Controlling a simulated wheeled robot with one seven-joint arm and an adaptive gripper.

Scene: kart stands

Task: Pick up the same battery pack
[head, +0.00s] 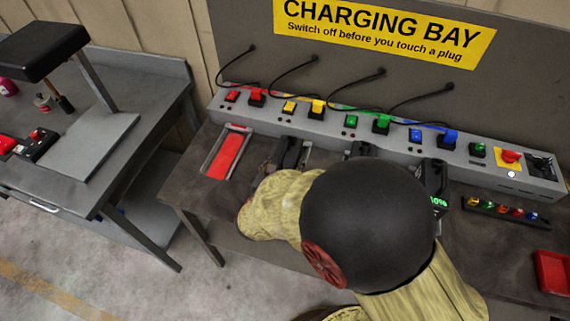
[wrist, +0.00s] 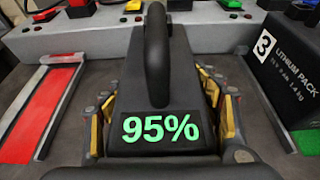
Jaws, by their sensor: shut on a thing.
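The battery pack (wrist: 160,82) is a black block with an arched black handle and a green "95%" display on its near face. My gripper (wrist: 162,112) has its yellow-padded fingers on both sides of it, shut on the pack. In the head view the pack (head: 290,151) shows as a dark shape at the second place from the left. My yellowish arm with its black joint hides much of my gripper there. I cannot tell whether the pack is raised off its place.
A tray with a red floor (head: 226,152) lies empty to the left. Another pack, labelled 3 (wrist: 292,62), stands close on the right in the wrist view. A pack with a green display (head: 435,182) stands further right. The charging strip (head: 330,121) with switches, plugs and cables runs behind.

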